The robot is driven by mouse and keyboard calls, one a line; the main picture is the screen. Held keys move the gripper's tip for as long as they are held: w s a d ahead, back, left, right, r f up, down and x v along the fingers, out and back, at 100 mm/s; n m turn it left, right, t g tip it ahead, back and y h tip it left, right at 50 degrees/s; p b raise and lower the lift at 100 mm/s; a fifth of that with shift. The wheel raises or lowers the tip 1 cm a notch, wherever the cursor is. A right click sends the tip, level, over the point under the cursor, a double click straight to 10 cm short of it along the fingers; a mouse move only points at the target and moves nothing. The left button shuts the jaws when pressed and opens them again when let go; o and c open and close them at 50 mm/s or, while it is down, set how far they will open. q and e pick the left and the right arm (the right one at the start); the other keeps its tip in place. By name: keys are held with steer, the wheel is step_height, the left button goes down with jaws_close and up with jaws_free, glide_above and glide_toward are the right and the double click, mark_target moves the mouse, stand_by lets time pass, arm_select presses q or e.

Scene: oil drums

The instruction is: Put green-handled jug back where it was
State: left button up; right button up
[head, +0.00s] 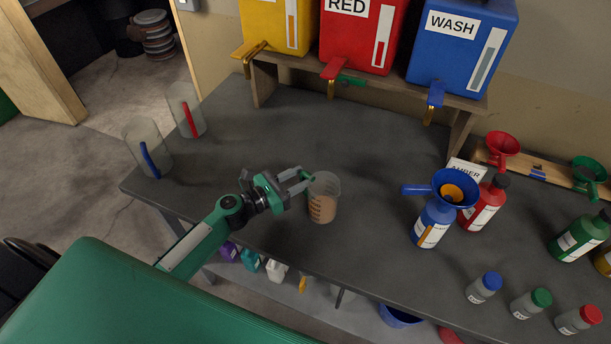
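The green-handled jug (323,206) is a clear jug with brown liquid in its lower part, upright at the middle of the grey table. Its green handle points left, toward my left gripper, and is mostly covered by the fingers. My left gripper (304,181) reaches in from the left, with its fingers on either side of the handle, and looks shut on it. I cannot tell whether the jug's base touches the table. My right gripper is not in view.
A red-handled jug (187,110) and a blue-handled jug (147,149) stand at the table's left end. Tanks with taps stand on a wooden shelf (330,69) behind. A blue bottle with a funnel (434,222) and several other bottles are at right. The table between is clear.

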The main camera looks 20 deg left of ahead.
arm_select(q)
steer(key=b+v, duration=0.2)
steer(key=v, duration=0.6)
steer(key=shift+s+a+b, duration=0.15)
steer(key=shift+s+b, duration=0.1)
steer(key=shift+b, duration=0.05)
steer(key=shift+s+a, duration=0.25)
steer(key=shift+s, duration=0.1)
